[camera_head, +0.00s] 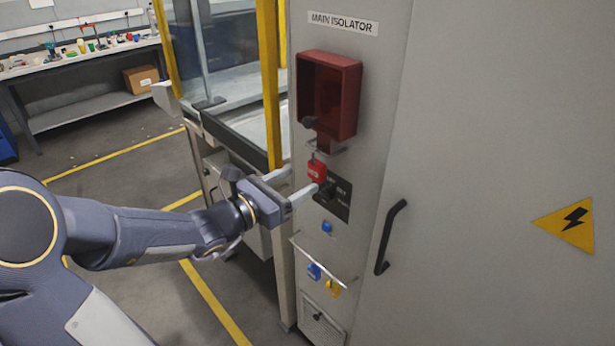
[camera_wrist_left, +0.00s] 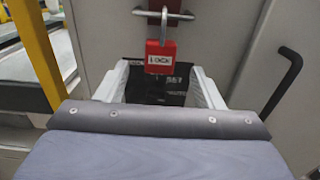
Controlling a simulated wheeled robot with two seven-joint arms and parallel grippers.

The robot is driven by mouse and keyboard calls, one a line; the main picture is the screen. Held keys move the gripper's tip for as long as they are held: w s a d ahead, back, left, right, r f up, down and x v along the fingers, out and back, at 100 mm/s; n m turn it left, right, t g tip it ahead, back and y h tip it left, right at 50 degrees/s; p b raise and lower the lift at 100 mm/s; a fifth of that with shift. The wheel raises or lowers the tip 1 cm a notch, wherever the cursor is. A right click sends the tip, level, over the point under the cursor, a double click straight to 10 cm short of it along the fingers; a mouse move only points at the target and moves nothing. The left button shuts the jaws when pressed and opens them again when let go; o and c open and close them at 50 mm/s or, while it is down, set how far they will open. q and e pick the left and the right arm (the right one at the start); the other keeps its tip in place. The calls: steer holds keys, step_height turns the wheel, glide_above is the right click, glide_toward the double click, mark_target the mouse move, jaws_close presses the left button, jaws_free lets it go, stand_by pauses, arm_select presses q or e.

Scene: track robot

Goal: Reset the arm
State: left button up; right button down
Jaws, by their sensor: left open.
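My left gripper (camera_head: 302,183) reaches in from the left to the grey cabinet front, its two pale fingers apart. In the left wrist view the fingers (camera_wrist_left: 157,90) stand on either side of a black label plate (camera_wrist_left: 157,82). A red padlock (camera_head: 316,169) marked LOCK hangs from a metal hasp just above the fingers; it also shows in the left wrist view (camera_wrist_left: 160,57). A dark knob (camera_head: 327,190) sits on the plate near the fingertips. I cannot tell whether the fingers touch it. My right gripper is not in view.
A red open box (camera_head: 330,95) is mounted above the padlock under a MAIN ISOLATOR sign. Floor at left is open.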

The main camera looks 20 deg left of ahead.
arm_select(q)
steer(key=s+d+m+g+h, duration=0.5)
steer(key=s+d+m+g, duration=0.2)
steer(key=s+d+m, duration=0.65)
steer(key=s+a+f+m+g+y, duration=0.3)
steer(key=s+a+f+m+y, duration=0.4)
steer(key=m, duration=0.9)
steer(key=s+f+y, duration=0.1)
steer(key=s, duration=0.2)
steer(key=shift+a+f+g, duration=0.3)
steer(key=shift+a+g, duration=0.05)
steer(key=shift+g, duration=0.05)
steer(key=shift+m, duration=0.25)
